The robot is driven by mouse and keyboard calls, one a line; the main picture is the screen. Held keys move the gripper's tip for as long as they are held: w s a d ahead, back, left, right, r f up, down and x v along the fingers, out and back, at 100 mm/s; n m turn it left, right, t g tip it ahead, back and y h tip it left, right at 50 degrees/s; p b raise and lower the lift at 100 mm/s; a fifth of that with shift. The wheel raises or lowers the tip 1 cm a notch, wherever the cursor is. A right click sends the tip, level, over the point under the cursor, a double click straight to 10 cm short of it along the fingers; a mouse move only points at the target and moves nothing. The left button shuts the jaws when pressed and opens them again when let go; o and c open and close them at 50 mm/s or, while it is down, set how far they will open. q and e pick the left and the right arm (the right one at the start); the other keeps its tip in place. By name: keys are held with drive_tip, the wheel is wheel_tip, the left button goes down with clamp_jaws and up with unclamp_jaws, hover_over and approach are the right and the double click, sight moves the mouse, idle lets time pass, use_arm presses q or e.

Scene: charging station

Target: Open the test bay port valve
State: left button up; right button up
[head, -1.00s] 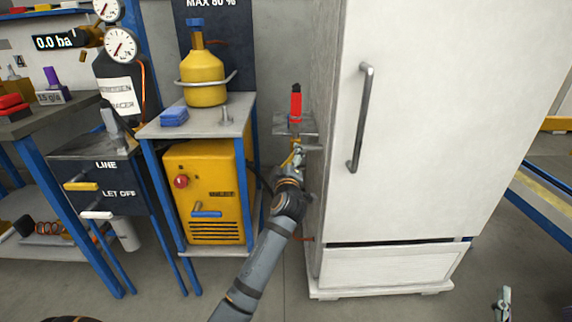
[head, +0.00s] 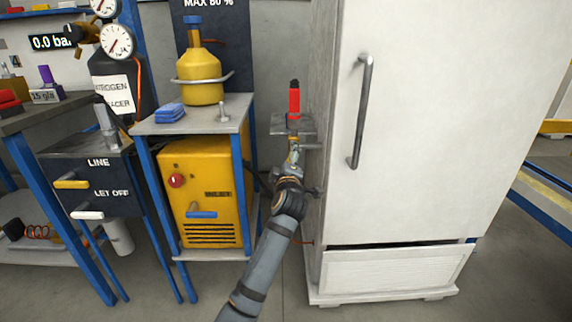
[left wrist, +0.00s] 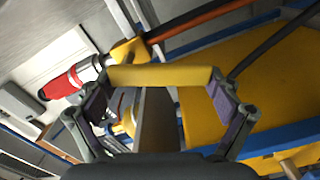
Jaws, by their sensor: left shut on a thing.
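A yellow lever (left wrist: 160,75) spans the space between the fingers of my left gripper (left wrist: 160,100) in the left wrist view. I take it for the port valve's handle. The left gripper is shut on it. In the head view, my left gripper (head: 293,162) is small and partly hidden by its own wrist, just below a grey bracket (head: 280,126) beside the white cabinet. A red fitting with a dark top (head: 294,100) stands upright on the bracket. It also shows in the left wrist view (left wrist: 70,82). My right gripper is not in view.
The tall white cabinet (head: 420,120) stands close on the right of my left arm. On the left is a blue-legged stand (head: 235,108) with a yellow bottle (head: 200,78) above a yellow machine (head: 200,180). A panel with levers (head: 90,180) is further left.

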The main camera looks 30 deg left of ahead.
use_arm(q)
drive_tip(key=n+b, duration=0.1)
drive_tip(key=f+n+b, duration=0.1)
drive_tip(key=b, duration=0.1)
drive_tip(key=shift+w+d+f+b, duration=0.1)
drive_tip(key=shift+w+d+b, duration=0.1)
drive_tip(key=shift+d+b, duration=0.1)
drive_tip(key=shift+w+d+n+b, duration=0.1)
drive_tip(key=shift+d+n+b, duration=0.1)
drive_tip(key=shift+n+b, duration=0.75)
drive_tip(key=shift+w+d+n+b, duration=0.1)
drive_tip(key=shift+n+b, duration=0.2)
drive_tip(key=shift+n, duration=0.15)
drive_tip(key=o, duration=1.4)
drive_tip(key=shift+r, duration=0.2)
